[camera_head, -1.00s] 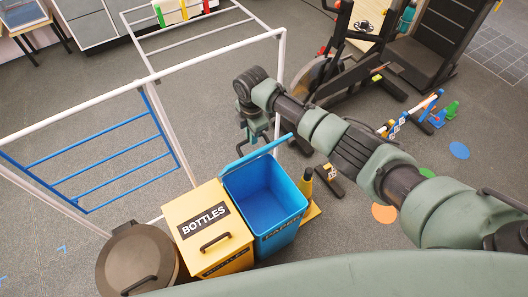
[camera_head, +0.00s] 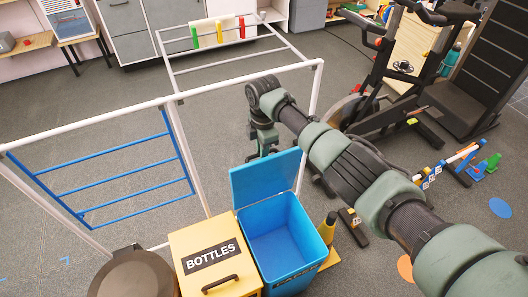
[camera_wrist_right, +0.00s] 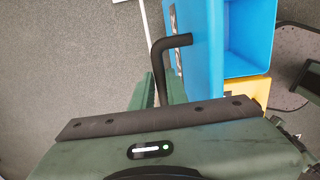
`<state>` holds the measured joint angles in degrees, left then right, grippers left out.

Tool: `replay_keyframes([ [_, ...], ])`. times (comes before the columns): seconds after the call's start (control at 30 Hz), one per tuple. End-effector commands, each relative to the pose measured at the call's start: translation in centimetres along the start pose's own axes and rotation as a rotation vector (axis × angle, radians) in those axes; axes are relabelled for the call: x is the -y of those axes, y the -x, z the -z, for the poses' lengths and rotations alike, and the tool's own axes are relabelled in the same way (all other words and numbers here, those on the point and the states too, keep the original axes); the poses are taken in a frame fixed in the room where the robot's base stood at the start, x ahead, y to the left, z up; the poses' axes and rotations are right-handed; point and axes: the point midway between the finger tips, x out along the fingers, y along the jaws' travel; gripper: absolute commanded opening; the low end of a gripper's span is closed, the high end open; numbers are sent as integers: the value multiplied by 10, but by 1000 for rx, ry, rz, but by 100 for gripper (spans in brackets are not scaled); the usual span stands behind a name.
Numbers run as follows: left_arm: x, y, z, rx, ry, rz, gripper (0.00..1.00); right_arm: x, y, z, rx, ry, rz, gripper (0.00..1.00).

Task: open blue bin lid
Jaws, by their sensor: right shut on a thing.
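The blue bin (camera_head: 283,268) stands with its mouth open and looks empty inside. Its blue lid (camera_head: 266,177) is raised at the back edge, its inner face toward the head camera. My right gripper (camera_head: 263,150) is behind the lid and partly hidden by it. In the right wrist view, my gripper's green fingers (camera_wrist_right: 160,88) are closed around the black bent handle (camera_wrist_right: 159,58) on the lid's outer side. The lid (camera_wrist_right: 204,60) shows there just right of the fingers. My left gripper is not in view.
A yellow bin labelled BOTTLES (camera_head: 212,256) touches the blue bin's left side. A dark round bin (camera_head: 135,274) is further left. A white frame (camera_head: 180,140) with blue rungs stands behind. A yellow-and-black bottle-like object (camera_head: 328,228) is at the right. Exercise equipment (camera_head: 385,110) stands further back.

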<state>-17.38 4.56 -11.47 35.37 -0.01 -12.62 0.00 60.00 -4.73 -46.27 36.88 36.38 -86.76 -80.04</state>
Motion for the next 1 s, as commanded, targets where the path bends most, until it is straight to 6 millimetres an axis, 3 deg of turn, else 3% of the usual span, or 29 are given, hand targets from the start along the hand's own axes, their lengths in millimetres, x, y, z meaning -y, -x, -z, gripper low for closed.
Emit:
replay_keyframes([
  [0.03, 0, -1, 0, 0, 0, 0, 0, -11, 5, -2, 5, 2, -42, 0],
  [0.17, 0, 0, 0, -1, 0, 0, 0, -12, 7, -2, 6, 2, -45, 0],
  [0.2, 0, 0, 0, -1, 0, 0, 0, -13, 8, -2, 6, 2, -46, 20],
  [0.27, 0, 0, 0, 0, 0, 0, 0, -13, 8, -2, 6, 2, -48, 34],
  [0.53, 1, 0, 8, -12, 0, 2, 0, -12, 7, -1, 4, 2, -45, 34],
  [1.0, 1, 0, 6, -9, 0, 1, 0, -12, 7, -1, 2, 2, -44, 34],
])
